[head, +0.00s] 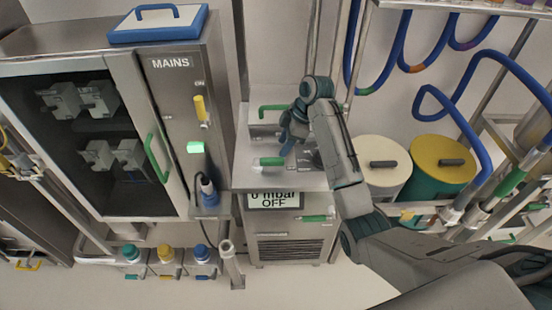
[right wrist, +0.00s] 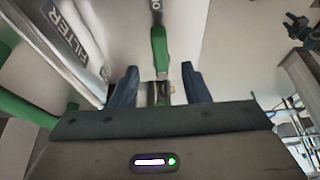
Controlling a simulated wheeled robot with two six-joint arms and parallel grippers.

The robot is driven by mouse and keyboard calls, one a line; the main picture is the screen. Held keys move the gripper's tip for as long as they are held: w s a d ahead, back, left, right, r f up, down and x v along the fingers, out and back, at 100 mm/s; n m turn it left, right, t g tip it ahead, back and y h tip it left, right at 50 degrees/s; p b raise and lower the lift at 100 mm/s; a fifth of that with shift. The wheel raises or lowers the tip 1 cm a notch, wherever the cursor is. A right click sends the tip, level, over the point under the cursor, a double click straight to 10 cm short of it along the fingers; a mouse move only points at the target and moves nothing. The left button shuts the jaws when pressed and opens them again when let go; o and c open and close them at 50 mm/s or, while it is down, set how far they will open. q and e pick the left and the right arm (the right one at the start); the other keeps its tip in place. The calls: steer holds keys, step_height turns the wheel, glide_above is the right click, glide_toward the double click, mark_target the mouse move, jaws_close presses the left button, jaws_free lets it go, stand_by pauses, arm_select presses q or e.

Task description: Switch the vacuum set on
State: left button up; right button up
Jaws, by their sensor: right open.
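The vacuum set (head: 290,245) is a grey cabinet in the middle of the head view. Its display (head: 273,200) reads "0 mbar OFF". A green handle (head: 271,161) lies on its top, and another green handle (head: 272,107) stands farther back. My right gripper (head: 288,140) is over the top, pointing down, close to the nearer handle. In the right wrist view its two blue fingers (right wrist: 158,85) are apart, with a green handle (right wrist: 159,48) showing beyond and between them. Whether they touch it cannot be told. My left gripper is not in view.
Left stands a MAINS cabinet (head: 172,75) with a yellow switch (head: 201,108) and a lit green lamp (head: 195,148). Right are a cream-lidded drum (head: 383,150) and a yellow-lidded drum (head: 442,152), with blue hoses (head: 362,60) above. Small capped bottles (head: 168,262) stand low left.

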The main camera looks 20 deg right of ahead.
mark_target(275, 159)
steer(key=p+x, duration=0.1)
steer(key=x, duration=0.6)
steer(key=shift+r, duration=0.1)
jaws_close()
